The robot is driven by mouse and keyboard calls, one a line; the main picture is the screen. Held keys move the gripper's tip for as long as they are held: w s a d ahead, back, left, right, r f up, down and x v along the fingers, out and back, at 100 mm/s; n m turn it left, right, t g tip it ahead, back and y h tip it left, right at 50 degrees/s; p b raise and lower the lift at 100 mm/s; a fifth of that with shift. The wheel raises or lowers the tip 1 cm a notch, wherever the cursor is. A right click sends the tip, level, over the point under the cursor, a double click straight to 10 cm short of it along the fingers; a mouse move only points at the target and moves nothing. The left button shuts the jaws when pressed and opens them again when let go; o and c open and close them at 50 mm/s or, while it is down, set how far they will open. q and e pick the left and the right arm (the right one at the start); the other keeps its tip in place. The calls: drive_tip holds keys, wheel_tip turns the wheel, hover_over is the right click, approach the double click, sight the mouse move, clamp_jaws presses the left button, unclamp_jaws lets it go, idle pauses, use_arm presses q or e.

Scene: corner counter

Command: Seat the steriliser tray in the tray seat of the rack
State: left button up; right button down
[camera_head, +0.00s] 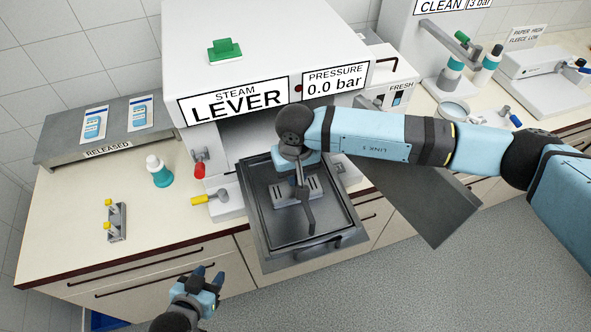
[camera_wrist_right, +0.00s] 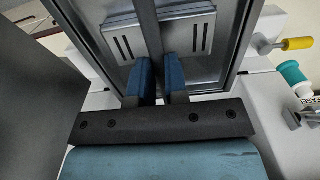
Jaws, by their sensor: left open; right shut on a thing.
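The steriliser tray (camera_head: 276,222) is a dark, shallow metal tray with a raised rim, in front of the open chamber in the head view. A slotted plate (camera_head: 284,197) and a dark bar lie over its middle; the slotted plate (camera_wrist_right: 190,35) also shows in the right wrist view. The grey rack (camera_head: 262,250) surrounds the tray, and I cannot tell whether the tray is fully down in its seat. My right gripper (camera_head: 299,172) is shut on the tray's bar; its fingers (camera_wrist_right: 161,75) straddle the bar. My left gripper (camera_head: 207,277) is open and empty, below the counter front.
The white steriliser (camera_head: 265,40) stands behind, with a red-knobbed lever (camera_head: 199,168) and a yellow-handled lever (camera_head: 200,199) at left. A grey panel (camera_head: 425,205) juts out at right. A teal bottle (camera_head: 161,175) stands on the left counter. The floor in front is clear.

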drive_tip(key=shift+f+b, duration=0.15)
drive_tip(key=shift+b, duration=0.2)
drive_tip(key=c, duration=1.3)
unclamp_jaws()
drive_tip(key=shift+o, duration=0.8)
drive_tip(key=shift+r+p, duration=0.35)
drive_tip(key=shift+p, duration=0.1)
wheel_tip(320, 180, up, 12)
drive_tip(key=b, duration=0.3)
drive_tip(key=shift+f, duration=0.15)
